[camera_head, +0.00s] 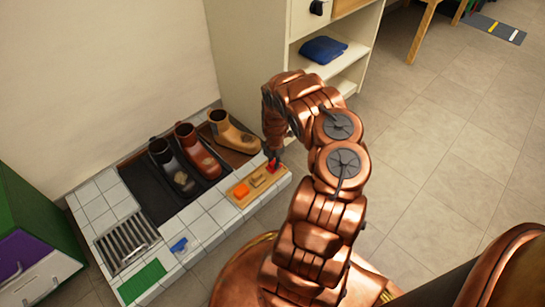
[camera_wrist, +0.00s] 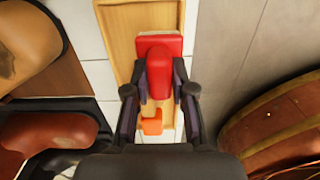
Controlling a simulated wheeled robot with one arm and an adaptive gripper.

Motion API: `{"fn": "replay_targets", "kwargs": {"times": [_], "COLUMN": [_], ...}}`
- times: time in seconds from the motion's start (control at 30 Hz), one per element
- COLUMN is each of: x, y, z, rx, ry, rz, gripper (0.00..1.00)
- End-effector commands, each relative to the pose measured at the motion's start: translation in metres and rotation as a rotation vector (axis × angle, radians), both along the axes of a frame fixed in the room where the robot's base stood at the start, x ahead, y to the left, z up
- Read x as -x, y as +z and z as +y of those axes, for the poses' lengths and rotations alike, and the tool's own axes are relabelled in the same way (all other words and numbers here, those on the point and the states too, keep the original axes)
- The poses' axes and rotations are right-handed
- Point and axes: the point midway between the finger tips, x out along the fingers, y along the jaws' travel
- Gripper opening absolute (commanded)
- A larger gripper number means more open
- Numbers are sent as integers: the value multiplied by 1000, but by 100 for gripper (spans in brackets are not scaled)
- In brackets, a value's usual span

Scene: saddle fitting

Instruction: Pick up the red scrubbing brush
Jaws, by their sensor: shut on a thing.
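The red scrubbing brush (camera_head: 272,167) is at the right end of a wooden tray (camera_head: 234,200), under my gripper (camera_head: 273,158). In the wrist view the red brush (camera_wrist: 158,50) lies between both dark fingers of my gripper (camera_wrist: 160,85), which are shut on it. Its rounded red handle is toward the camera. The tray (camera_wrist: 118,30) shows behind it. I cannot tell whether the brush touches the tray or hangs just above it.
An orange block (camera_head: 241,190) and a tan brush (camera_head: 258,180) lie on the tray. Several boots, including a tan one (camera_head: 232,132), stand left of it. A shelf with a blue cloth (camera_head: 323,49) is behind. A metal grate (camera_head: 127,242) and blue item (camera_head: 179,245) are left.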

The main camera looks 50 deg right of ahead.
Motion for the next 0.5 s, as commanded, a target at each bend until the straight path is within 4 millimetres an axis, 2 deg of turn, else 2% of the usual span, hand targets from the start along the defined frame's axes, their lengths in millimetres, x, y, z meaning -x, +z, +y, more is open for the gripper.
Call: {"fn": "replay_targets", "kwargs": {"times": [0.03,0.17,0.5], "x": [9,31,80], "y": [7,11,15], "z": [3,14,41], "rx": [0,1,-3], "ry": [-3,-2,-2], "rz": [3,4,2], "gripper": [0,0,0]}}
